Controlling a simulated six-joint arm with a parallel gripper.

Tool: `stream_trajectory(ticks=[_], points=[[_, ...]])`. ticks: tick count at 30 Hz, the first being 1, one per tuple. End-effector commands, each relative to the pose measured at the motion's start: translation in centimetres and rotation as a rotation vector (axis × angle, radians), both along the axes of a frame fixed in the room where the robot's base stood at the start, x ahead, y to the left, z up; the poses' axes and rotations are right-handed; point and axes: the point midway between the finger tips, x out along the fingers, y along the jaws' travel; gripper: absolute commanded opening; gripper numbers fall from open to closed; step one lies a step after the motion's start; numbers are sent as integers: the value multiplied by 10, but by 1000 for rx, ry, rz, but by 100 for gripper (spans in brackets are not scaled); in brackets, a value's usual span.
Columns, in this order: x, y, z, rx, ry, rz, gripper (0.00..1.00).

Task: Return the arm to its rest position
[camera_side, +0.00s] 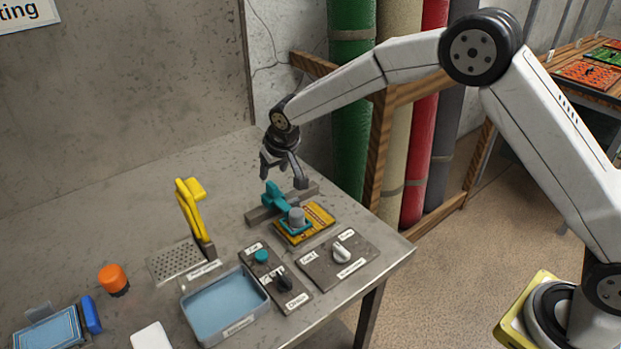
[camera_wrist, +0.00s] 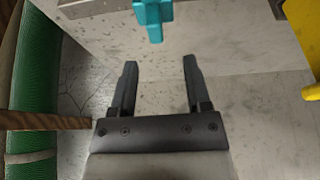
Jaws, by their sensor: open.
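My gripper (camera_side: 284,172) hangs over the back right part of the grey table (camera_side: 120,190), above a teal clamp handle (camera_side: 275,198). Its two dark fingers are apart with nothing between them. In the wrist view my gripper (camera_wrist: 157,75) is also open and empty. The teal handle (camera_wrist: 153,18) shows beyond the fingertips at the top of that view, apart from them. My white arm reaches in from its base on the right.
Near my gripper are a yellow-orange plate (camera_side: 318,217) and a grey dial panel (camera_side: 338,258). A yellow-handled tool (camera_side: 190,208), blue tray (camera_side: 225,305) and orange knob (camera_side: 113,279) stand left. Rolled rugs (camera_side: 351,110) stand in a wooden rack (camera_side: 379,150) behind.

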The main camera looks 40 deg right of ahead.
Motion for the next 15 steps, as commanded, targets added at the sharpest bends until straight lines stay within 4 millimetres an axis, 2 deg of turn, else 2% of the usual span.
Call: stream_trajectory(ticks=[15], points=[[-4, -2, 3, 0, 3, 0, 62]])
